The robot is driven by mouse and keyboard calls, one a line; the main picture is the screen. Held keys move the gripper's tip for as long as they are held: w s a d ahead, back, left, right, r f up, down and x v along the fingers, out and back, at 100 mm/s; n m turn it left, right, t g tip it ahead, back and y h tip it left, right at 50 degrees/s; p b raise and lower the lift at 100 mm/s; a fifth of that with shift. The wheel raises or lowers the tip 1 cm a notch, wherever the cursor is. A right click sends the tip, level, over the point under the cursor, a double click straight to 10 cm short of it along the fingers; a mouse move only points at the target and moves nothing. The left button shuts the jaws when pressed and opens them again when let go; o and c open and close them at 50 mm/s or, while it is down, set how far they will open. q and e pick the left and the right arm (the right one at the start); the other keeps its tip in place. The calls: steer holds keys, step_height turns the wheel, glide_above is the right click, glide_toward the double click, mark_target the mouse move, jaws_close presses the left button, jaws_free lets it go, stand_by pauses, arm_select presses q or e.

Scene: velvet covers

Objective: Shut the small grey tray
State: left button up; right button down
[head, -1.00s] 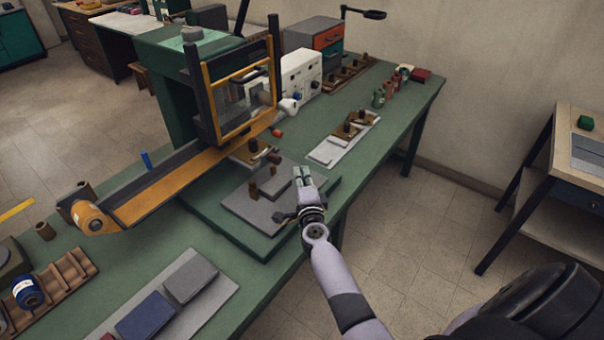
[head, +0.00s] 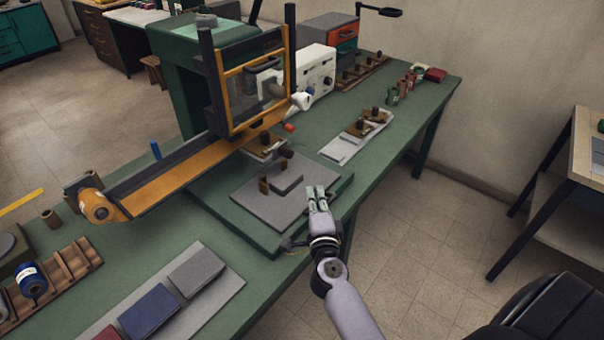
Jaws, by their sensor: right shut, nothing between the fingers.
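A flat grey tray (head: 262,208) lies on a green base plate on the workbench, in the middle of the head view. A smaller grey slab (head: 285,180) sits on it, with brown upright pegs (head: 264,186) beside it. I cannot tell for sure which grey piece is the small grey tray. My right gripper (head: 317,191) is shut and empty, at the right edge of the grey tray and just right of the slab. A small gap shows between its fingertips and the slab. My left gripper is not in view.
A green machine with a yellow-framed window (head: 255,85) and a long yellow rail (head: 160,180) stands behind and left. A light grey board (head: 215,305) with grey and blue covers lies front left. A white tray (head: 340,148) with brown parts is farther back.

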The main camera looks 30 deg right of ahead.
mark_target(287, 157)
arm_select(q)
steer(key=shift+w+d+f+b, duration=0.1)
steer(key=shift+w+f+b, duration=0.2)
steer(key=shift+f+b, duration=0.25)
arm_select(e)
steer(key=w+a+x, duration=0.1)
steer(key=a+x, duration=0.1)
steer(key=x, duration=1)
steer(key=shift+w+a, duration=0.2)
steer(key=shift+w, duration=0.15)
steer(key=shift+f, duration=0.1)
steer(key=w, duration=0.1)
steer(key=w+a, duration=0.1)
steer(key=w, duration=0.1)
steer(key=w+a+b, duration=0.1)
steer(key=shift+w, duration=0.2)
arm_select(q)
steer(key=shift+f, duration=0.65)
arm_select(e)
steer(key=shift+s+d, duration=0.1)
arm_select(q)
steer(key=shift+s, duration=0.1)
